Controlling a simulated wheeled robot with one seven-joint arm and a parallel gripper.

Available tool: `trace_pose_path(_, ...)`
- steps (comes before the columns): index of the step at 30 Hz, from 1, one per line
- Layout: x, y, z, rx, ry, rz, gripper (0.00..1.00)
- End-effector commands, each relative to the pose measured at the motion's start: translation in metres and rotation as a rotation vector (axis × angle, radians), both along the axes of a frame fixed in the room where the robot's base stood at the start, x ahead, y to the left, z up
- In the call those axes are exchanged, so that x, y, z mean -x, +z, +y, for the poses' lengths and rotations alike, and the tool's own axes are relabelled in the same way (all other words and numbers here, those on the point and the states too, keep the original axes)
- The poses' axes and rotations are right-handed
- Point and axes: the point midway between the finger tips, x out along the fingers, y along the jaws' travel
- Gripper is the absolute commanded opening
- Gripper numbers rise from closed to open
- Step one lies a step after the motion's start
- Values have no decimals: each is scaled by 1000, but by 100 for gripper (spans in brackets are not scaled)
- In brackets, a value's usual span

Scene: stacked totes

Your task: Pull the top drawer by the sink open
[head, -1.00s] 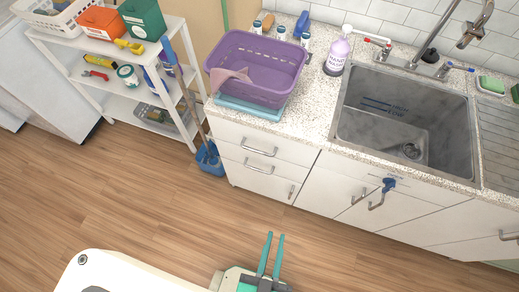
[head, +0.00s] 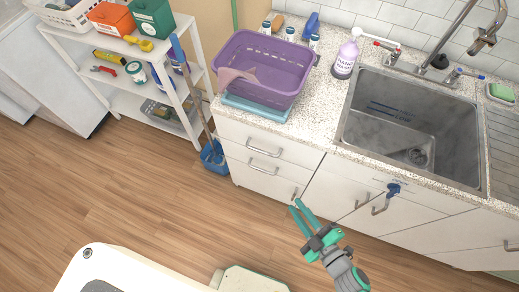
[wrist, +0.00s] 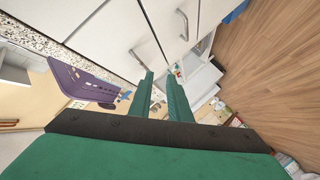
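The top drawer (head: 235,133) is the upper white front in the cabinet left of the sink, and it is closed. Its silver bar handle (head: 264,152) is on its front. My gripper (head: 297,204) is open and empty, with a gap between its green fingers. In the head view it appears below and right of the handle, over the cabinet's lower part, apart from the handle. In the wrist view the gripper (wrist: 160,76) points past white cabinet fronts, with nothing between the fingers.
A second drawer handle (head: 262,168) sits just below. The sink (head: 385,150) is to the right. A blue dustpan (head: 213,157) and a white shelf (head: 120,102) stand left. The wooden floor in front is clear.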

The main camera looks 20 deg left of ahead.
Motion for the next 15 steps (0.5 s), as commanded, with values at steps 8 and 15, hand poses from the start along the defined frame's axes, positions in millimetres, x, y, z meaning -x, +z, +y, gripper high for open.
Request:
trace_pose_path(8, -74, 11, 45, 75, 256, -148, 17)
trace_pose_path(15, -110, 23, 82, 98, 382, -233, 17)
